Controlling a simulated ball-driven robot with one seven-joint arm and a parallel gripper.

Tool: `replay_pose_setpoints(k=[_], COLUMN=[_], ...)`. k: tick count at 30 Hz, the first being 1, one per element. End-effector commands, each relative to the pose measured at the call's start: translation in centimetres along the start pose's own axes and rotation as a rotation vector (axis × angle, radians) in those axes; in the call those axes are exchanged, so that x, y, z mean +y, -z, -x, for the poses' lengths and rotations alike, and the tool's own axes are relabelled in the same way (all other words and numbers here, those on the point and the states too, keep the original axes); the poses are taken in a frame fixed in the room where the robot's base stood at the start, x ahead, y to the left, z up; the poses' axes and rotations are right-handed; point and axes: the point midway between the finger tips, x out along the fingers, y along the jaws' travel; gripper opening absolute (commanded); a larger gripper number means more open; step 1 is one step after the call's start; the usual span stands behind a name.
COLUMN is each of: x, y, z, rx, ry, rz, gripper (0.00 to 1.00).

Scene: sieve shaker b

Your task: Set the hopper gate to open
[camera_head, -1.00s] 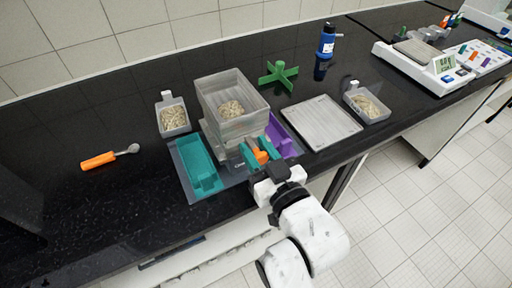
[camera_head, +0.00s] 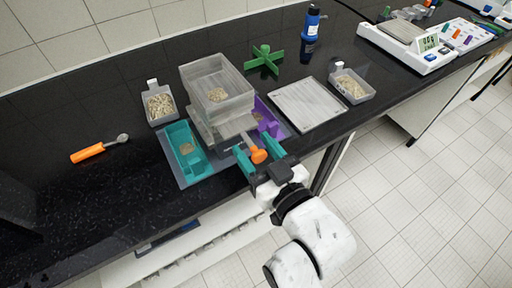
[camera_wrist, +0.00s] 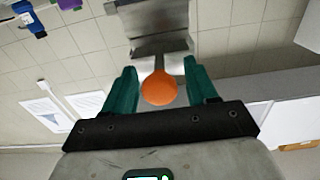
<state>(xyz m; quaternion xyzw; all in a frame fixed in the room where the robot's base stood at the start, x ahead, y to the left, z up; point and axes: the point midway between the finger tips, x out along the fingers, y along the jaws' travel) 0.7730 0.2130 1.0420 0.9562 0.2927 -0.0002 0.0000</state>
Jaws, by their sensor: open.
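The clear grey sieve shaker hopper (camera_head: 226,100) stands on the bench with a small heap of pale grain inside. Its gate handle, a grey rod with an orange knob (camera_head: 259,156), sticks out from the front. My gripper (camera_head: 253,147) is open, its teal fingers on either side of the knob. In the wrist view the knob (camera_wrist: 159,88) sits between the parted fingers, with a gap on both sides. A teal tray (camera_head: 182,137) and a purple tray (camera_head: 264,113) lie below the hopper, each with a little grain in it.
A white balance (camera_head: 405,47) is far right. The black bench's left part is mostly clear.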

Motion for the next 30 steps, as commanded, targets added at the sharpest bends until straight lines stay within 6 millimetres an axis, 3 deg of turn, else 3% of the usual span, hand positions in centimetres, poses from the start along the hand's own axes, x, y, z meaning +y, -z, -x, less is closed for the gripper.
replay_pose_setpoints(k=[8,21,30], x=[0.0,0.0,0.0], y=[-0.2,-0.3,-0.1], z=[1.1,8.8,10.8], rx=[-0.002,-0.002,0.000], ry=[-0.001,0.000,0.000], rz=[0.000,0.000,0.000], gripper=[0.57,0.57,0.57])
